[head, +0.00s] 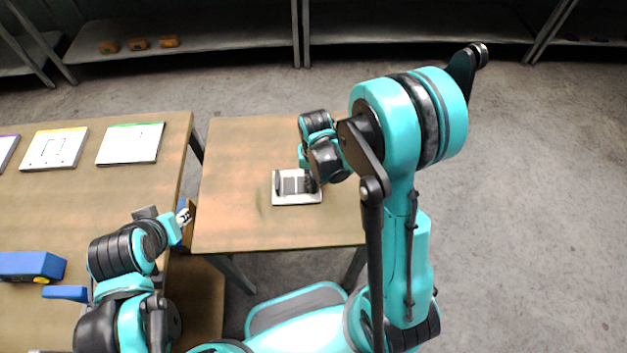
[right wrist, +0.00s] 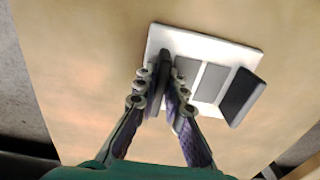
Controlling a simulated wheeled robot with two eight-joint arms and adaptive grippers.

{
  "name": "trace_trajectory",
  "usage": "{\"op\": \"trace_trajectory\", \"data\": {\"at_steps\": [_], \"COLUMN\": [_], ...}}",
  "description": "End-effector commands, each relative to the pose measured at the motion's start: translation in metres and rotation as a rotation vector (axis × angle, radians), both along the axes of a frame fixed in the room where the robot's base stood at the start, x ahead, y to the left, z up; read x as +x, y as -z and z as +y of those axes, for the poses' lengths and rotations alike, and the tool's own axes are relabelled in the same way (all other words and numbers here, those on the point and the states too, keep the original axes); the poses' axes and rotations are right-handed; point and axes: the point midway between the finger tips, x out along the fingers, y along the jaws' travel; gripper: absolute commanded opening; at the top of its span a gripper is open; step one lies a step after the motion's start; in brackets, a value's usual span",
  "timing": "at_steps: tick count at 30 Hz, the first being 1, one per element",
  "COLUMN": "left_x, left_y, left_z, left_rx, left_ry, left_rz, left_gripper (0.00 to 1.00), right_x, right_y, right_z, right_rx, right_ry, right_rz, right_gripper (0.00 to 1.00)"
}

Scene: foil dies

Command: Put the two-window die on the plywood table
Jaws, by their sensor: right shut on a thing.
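The two-window die (head: 297,199) is a white plate with two grey windows and a dark bar at each end. It is at the middle of the plywood table (head: 240,150), flat on the top or very close above it; I cannot tell which. It also shows in the right wrist view (right wrist: 218,43). My right gripper (head: 312,181) is shut on the die's left dark bar in the right wrist view, one finger on each side (right wrist: 161,88). My left gripper (head: 180,221) is over the right edge of the left table; its fingers are too small to read.
The left table (head: 100,195) carries white sheets with coloured edges (head: 132,144) and a blue block-like thing (head: 30,265). A narrow gap separates the two tables. The plywood top is clear around the die. Shelves (head: 200,35) with small orange things stand behind.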

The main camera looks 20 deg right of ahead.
Motion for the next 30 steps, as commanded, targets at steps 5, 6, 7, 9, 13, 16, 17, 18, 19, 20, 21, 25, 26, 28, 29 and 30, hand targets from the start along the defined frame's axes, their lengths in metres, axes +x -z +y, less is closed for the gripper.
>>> {"op": "trace_trajectory", "data": {"at_steps": [5, 6, 7, 9, 13, 16, 17, 18, 19, 20, 21, 25, 26, 28, 29, 30], "left_x": [0.0, 0.0, 0.0, 0.0, 0.0, 0.0, 0.0, 0.0, 0.0, 0.0, 0.0, 0.0, 0.0, 0.0, 0.0, 0.0], "left_y": [0.001, 0.003, 0.004, 0.003, 0.002, 0.002, 0.002, 0.002, 0.001, 0.0, -0.002, -0.01, -0.012, -0.018, -0.021, -0.024], "left_z": [0.0, 0.0, 0.0, 0.0, 0.0, 0.0, 0.0, 0.0, 0.0, 0.0, 0.0, 0.0, 0.0, 0.0, 0.0, 0.0], "left_rx": [0.0, 0.0, 0.0, 0.0, 0.0, 0.0, 0.0, 0.0, 0.0, 0.0, 0.0, 0.0, 0.0, 0.0, 0.0, 0.0], "left_ry": [0.0, 0.0, 0.0, 0.0, 0.0, 0.0, 0.0, 0.0, 0.0, 0.0, 0.0, 0.0, 0.0, 0.0, 0.0, 0.0], "left_rz": [0.0, 0.0, 0.0, 0.0, 0.0, 0.0, 0.0, 0.0, 0.0, 0.0, 0.0, 0.0, 0.0, 0.0, 0.0, 0.0], "left_gripper": [0.34, 0.34, 0.34, 0.34, 0.34, 0.34, 0.34, 0.34, 0.34, 0.34, 0.34, 0.34, 0.34, 0.34, 0.34, 0.34], "right_x": [0.0, 0.0, 0.0, 0.0, 0.0, 0.0, 0.0, 0.0, 0.0, 0.0, 0.0, -0.001, -0.001, -0.001, -0.001, -0.001], "right_y": [0.001, 0.002, 0.003, 0.002, 0.002, 0.002, 0.002, 0.002, 0.001, 0.0, -0.002, -0.021, -0.028, -0.044, -0.051, -0.061], "right_z": [0.0, 0.0, 0.0, 0.0, 0.0, 0.0, 0.0, 0.0, 0.0, 0.0, 0.0, 0.0, 0.0, -0.001, -0.001, -0.001], "right_rx": [0.0, 0.0, 0.0, 0.0, 0.0, 0.0, 0.0, 0.0, 0.0, 0.0, 0.0, 0.0, 0.0, 0.0, 0.0, 0.0], "right_ry": [0.0, 0.0, 0.0, 0.0, 0.0, 0.0, 0.0, 0.0, 0.0, 0.0, 0.0, 0.0, 0.0, 0.0, 0.0, 0.0], "right_rz": [0.0, 0.0, 0.0, 0.0, 0.0, 0.0, 0.0, 0.0, 0.0, 0.0, 0.0, 0.0, 0.0, 0.0, 0.0, 0.0], "right_gripper": [0.0, 0.0, 0.0, 0.26, 0.3, 0.3, 0.3, 0.3, 0.3, 0.3, 0.3, 0.3, 0.3, 0.3, 0.3, 0.3]}}
